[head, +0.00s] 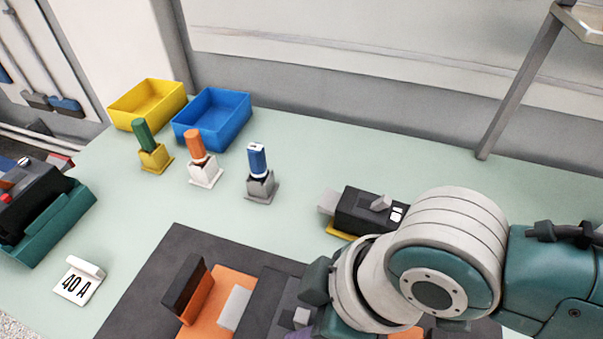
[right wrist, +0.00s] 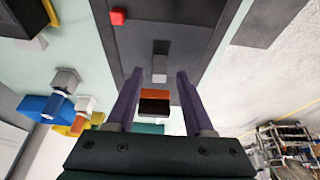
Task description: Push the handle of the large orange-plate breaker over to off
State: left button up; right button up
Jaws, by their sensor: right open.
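The large breaker has a dark body (head: 272,298) and an orange plate (head: 213,318). It lies on the dark mat in the head view, partly hidden by my right arm. A small grey handle (head: 301,318) stands up from its body. In the right wrist view the grey handle (right wrist: 160,66) shows between the tips of my right gripper (right wrist: 160,76). The purple fingers are open and apart from each other. I cannot tell whether either finger touches the handle. A red button (right wrist: 118,16) shows on the dark body. My left gripper is not in view.
A smaller breaker (head: 358,211) with a yellow plate lies behind my right arm. Green, orange and blue-handled tools stand in holders near a yellow bin (head: 125,105) and blue bin (head: 232,130). A 40 A sign (head: 76,283) and teal tray (head: 62,225) are at left.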

jog(key=shift+x, duration=0.85)
jog(key=shift+c, duration=0.3)
grip_shut()
